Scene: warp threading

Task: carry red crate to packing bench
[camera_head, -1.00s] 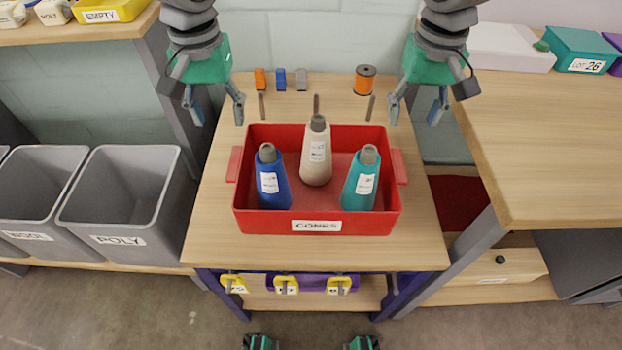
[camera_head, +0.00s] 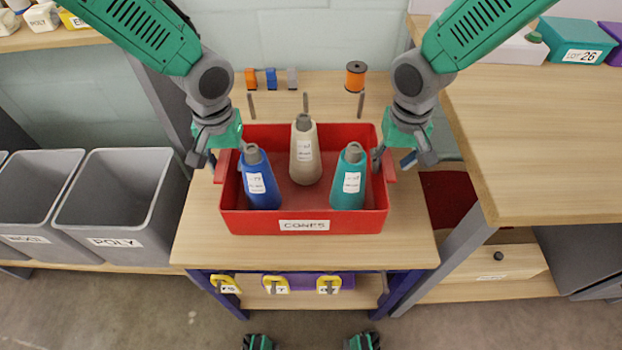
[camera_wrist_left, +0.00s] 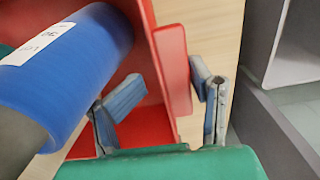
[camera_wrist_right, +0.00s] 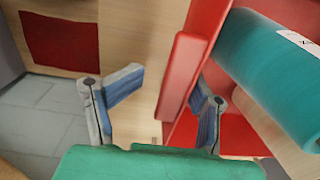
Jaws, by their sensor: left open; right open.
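The red crate (camera_head: 258,226), labelled CONES, stands on the wooden table and holds a blue cone (camera_head: 262,186), a cream cone (camera_head: 305,160) and a teal cone (camera_head: 348,185). My left gripper (camera_head: 219,162) is open at the crate's left handle. In the left wrist view its fingers (camera_wrist_left: 165,105) lie on both sides of the red wall and handle (camera_wrist_left: 173,68). My right gripper (camera_head: 393,160) is open at the right handle. In the right wrist view its fingers (camera_wrist_right: 160,110) straddle the handle (camera_wrist_right: 184,75). Neither gripper visibly pinches a handle.
Grey bins (camera_head: 112,204) stand at the left. A wooden bench (camera_head: 540,140) with a teal box (camera_head: 575,42) is at the right. An orange spool (camera_head: 355,76) and small coloured blocks (camera_head: 270,78) sit behind the crate. Pegs rise just behind it.

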